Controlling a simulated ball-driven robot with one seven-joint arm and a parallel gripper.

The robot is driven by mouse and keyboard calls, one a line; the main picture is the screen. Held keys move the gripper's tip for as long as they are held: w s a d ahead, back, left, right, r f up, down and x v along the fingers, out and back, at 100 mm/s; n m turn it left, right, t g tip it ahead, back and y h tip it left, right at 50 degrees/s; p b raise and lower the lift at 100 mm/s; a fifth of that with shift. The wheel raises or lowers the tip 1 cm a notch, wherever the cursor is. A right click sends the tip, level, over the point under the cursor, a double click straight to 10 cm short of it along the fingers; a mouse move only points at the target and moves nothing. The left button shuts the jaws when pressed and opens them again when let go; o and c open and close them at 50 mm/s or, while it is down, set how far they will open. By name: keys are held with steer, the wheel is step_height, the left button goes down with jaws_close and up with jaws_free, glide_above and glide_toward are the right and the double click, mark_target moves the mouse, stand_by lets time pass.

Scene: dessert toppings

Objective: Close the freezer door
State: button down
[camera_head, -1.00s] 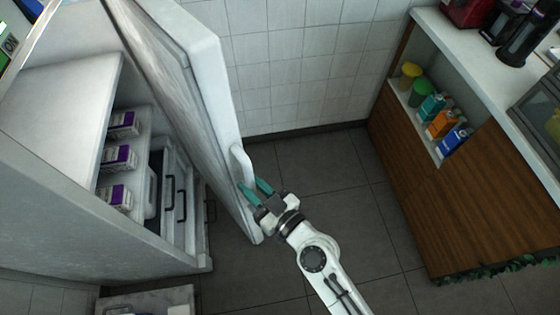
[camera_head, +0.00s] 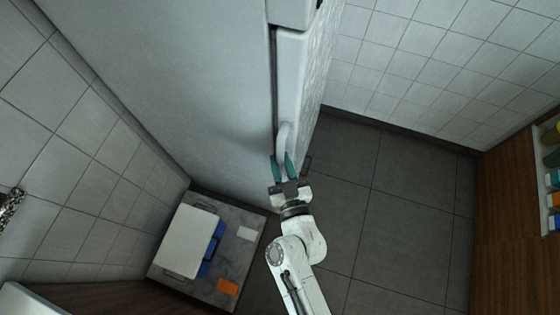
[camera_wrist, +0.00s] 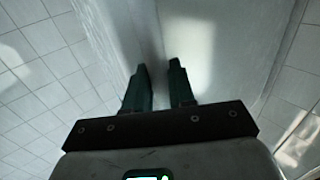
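The white freezer (camera_head: 170,90) fills the upper left of the head view. Its door (camera_head: 292,80) lies along the freezer's front, with a thin dark seam between door and body; no interior shows. I cannot tell whether the door is fully sealed. The curved handle (camera_head: 285,138) is on the door's front. My gripper (camera_head: 281,164) is at the lower end of the handle, its teal fingers apart. Whether they touch the handle is unclear. In the wrist view my gripper (camera_wrist: 159,75) shows separated fingers against the pale door surface (camera_wrist: 225,50), with nothing clearly held between them.
A low grey stand (camera_head: 232,262) with a white and blue box (camera_head: 195,243) and an orange item (camera_head: 228,287) is at the lower left. A wooden cabinet (camera_head: 510,265) is at far right. The tiled floor (camera_head: 400,210) between is clear.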

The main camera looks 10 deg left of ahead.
steer(key=shift+w+a+r, duration=0.1)
steer(key=shift+w+a, duration=0.4)
steer(key=shift+s+a+r, duration=0.1)
steer(key=shift+a, duration=0.05)
steer(key=c, duration=1.1)
jaws_free()
steer(key=shift+s+a, duration=0.1)
steer(key=shift+a, duration=0.15)
steer(key=shift+o, duration=0.2)
steer(key=b+v, duration=0.3)
steer(key=v, duration=0.8)
steer(key=shift+d+f, duration=0.2)
steer(key=shift+f, duration=0.05)
